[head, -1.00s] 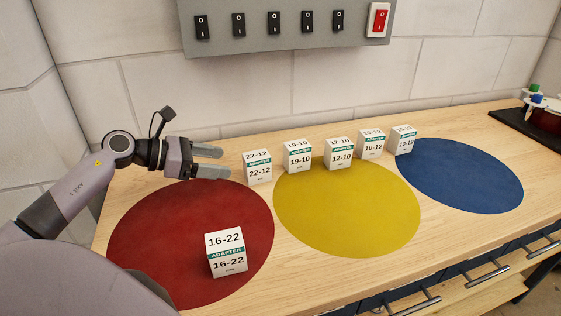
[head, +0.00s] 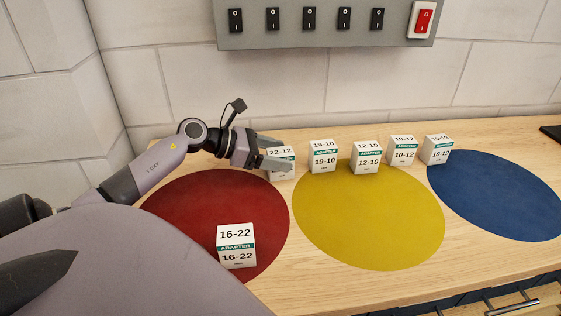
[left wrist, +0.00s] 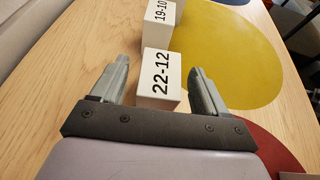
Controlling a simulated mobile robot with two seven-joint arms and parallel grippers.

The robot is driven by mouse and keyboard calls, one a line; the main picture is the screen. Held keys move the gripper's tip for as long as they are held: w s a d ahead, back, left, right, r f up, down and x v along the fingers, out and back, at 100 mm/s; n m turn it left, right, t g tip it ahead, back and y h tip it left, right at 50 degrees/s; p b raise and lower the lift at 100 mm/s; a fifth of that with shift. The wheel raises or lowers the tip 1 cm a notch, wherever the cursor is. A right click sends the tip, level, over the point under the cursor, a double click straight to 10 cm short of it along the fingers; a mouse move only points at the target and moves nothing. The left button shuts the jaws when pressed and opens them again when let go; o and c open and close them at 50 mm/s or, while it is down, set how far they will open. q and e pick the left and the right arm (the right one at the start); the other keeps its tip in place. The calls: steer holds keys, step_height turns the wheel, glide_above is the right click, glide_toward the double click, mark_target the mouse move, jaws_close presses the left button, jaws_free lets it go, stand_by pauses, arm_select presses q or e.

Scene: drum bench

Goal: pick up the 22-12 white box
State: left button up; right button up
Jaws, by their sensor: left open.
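The white 22-12 box (head: 283,155) stands at the left end of the back row, just behind the red disc. My left gripper (head: 274,150) is open at this box, and one finger hides part of its front in the head view. In the left wrist view the 22-12 box (left wrist: 160,75) sits between the two open fingers (left wrist: 160,82), nearer their tips. A small gap shows at the left finger; the right finger is close to the box, and I cannot tell whether it touches. My right gripper is not in view.
The 19-10 box (head: 323,157) stands just right of it, followed by the 12-10 box (head: 367,158) and two more. A 16-22 box (head: 237,246) stands on the red disc (head: 180,205). Yellow (head: 370,225) and blue (head: 500,200) discs lie rightward. A switch panel (head: 325,38) hangs above.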

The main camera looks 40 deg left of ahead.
mark_target(287, 156)
arm_select(q)
steer(key=shift+x, duration=1.5)
steer(key=shift+r, duration=0.1)
steer(key=c, duration=1.1)
steer(key=shift+r, duration=0.1)
step_height(287, 156, up, 20)
